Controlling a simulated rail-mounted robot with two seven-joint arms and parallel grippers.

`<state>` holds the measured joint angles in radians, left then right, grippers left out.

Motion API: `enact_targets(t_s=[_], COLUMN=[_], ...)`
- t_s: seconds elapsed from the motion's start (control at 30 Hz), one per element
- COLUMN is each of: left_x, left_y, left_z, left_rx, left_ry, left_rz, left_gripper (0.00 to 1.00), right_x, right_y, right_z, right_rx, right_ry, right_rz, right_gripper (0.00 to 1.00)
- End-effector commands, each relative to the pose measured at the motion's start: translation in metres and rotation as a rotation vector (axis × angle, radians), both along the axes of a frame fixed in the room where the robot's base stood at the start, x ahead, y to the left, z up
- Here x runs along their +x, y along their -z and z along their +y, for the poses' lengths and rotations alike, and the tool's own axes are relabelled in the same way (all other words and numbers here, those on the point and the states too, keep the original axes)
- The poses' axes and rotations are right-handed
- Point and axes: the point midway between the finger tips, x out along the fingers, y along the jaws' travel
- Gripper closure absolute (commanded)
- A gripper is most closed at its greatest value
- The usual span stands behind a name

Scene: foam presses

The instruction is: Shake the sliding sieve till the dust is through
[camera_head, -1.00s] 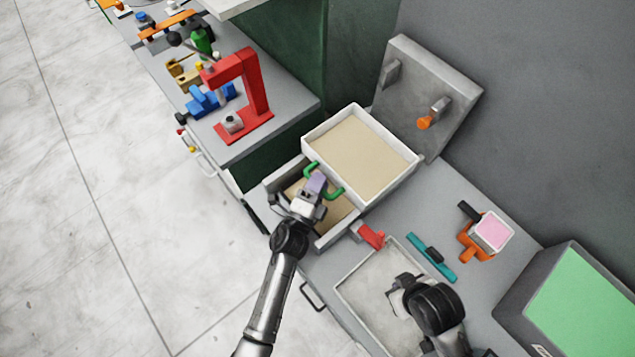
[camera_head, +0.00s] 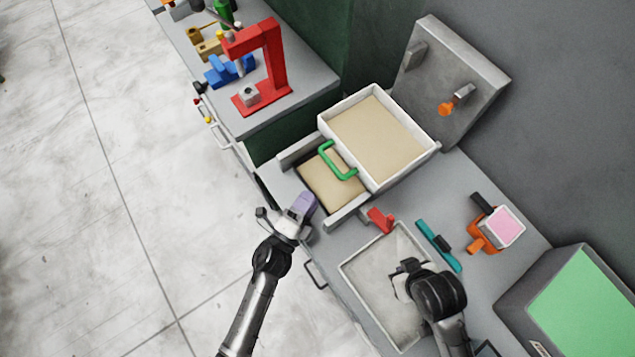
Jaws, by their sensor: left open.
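The sliding sieve (camera_head: 433,145) is a white-rimmed rectangular frame with a flat tan surface, at the picture's middle. Its green handle (camera_head: 325,161) is on its near left side, above a grey tray (camera_head: 346,217) that also has a tan bed (camera_head: 330,186). My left gripper (camera_head: 303,204) is open, with pale purple on its fingers, at the tray's near edge and apart from the handle. My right gripper (camera_head: 402,277) is over a grey shallow bin (camera_head: 374,258); its fingers are partly hidden by its dark wrist, so its jaw state is unclear.
A red clamp frame (camera_head: 275,65) and a blue vise (camera_head: 230,70) stand on the left bench. A red catch (camera_head: 380,220), a teal tool (camera_head: 438,245) and an orange holder with a pink block (camera_head: 502,227) lie to the right. A green-topped box (camera_head: 580,310) fills the lower right.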

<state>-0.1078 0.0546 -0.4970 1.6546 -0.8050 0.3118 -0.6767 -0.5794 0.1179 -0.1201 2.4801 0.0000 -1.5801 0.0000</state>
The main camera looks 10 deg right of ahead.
Motion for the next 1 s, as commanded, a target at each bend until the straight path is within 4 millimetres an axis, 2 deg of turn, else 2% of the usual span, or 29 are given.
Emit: enact_targets(t_s=[0.1, 0.3, 1.0], left_x=[-0.01, -0.016, -0.017], left_y=[0.003, 0.004, 0.004], left_z=[0.009, 0.015, 0.015], left_rx=[0.001, -0.001, 0.001], left_ry=[0.0, 0.0, 0.0], left_rz=[0.001, -0.001, -0.001], left_gripper=[0.59, 0.59, 0.59], right_x=[0.0, 0.0, 0.0], right_y=[0.001, 0.002, 0.002], right_z=[0.001, 0.001, -0.002], right_rx=[0.002, 0.003, -0.007], right_ry=[0.001, 0.002, -0.005], right_rz=[0.0, 0.0, 0.001], right_gripper=[1.0, 1.0, 1.0])
